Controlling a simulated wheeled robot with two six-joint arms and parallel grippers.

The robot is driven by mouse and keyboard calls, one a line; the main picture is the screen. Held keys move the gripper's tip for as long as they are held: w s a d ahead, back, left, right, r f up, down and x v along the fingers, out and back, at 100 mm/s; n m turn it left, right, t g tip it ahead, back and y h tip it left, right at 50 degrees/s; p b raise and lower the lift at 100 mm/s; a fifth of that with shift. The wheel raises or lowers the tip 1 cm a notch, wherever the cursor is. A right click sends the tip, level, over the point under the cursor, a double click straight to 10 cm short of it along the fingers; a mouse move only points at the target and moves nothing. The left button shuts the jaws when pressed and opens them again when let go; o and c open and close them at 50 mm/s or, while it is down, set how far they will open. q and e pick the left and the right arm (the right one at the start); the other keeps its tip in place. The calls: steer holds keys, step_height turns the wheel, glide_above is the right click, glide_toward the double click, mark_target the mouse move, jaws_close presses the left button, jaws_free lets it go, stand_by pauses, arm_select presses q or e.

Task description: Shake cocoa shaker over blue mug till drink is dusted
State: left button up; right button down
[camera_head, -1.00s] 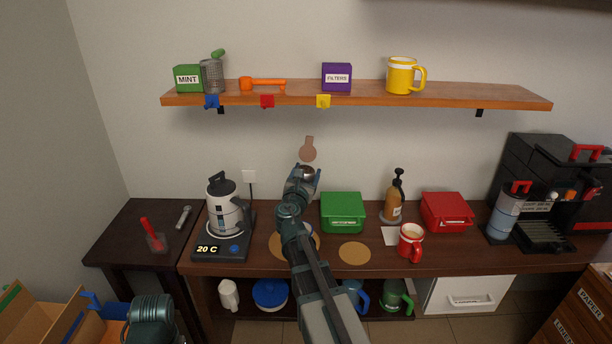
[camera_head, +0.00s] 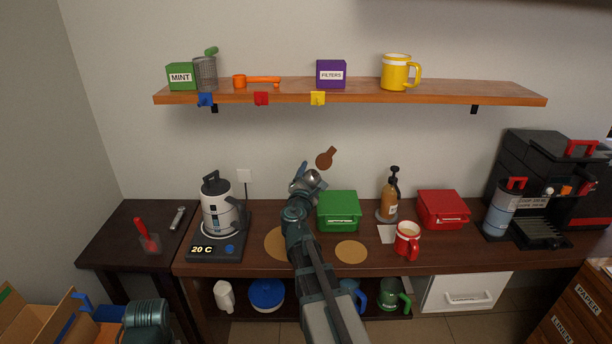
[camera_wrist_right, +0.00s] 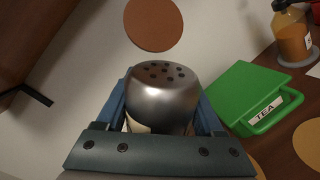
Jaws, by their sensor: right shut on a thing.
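The silver cocoa shaker (camera_wrist_right: 162,95) has a perforated top, seen in the right wrist view. My right gripper (camera_head: 306,178) is shut on it, with a blue finger on each side, and holds it above the counter. In the head view the shaker (camera_head: 310,177) is tilted and partly covered by the gripper. A blue mug (camera_head: 352,288) shows on the lower shelf, partly behind my right arm. Whether another blue mug stands on the counter behind my arm cannot be told. My left gripper (camera_head: 92,305) is low at the left; its jaw opening is unclear.
A brown round paddle shape (camera_head: 326,157) shows beyond the shaker. A green tea box (camera_head: 338,210), syrup bottle (camera_head: 389,199), red mug (camera_head: 407,239) and red box (camera_head: 443,208) stand to the right. The kettle (camera_head: 219,205) is left. A coaster (camera_head: 351,252) is bare.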

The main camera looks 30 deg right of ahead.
steer(key=w+a+f+m+b, duration=0.3)
steer(key=w+a+f+m, duration=0.1)
steer(key=m, duration=1.1)
steer(key=shift+w+a+m, duration=0.3)
steer(key=shift+w+a, duration=0.1)
steer(key=shift+a, duration=0.2)
stand_by(0.8)
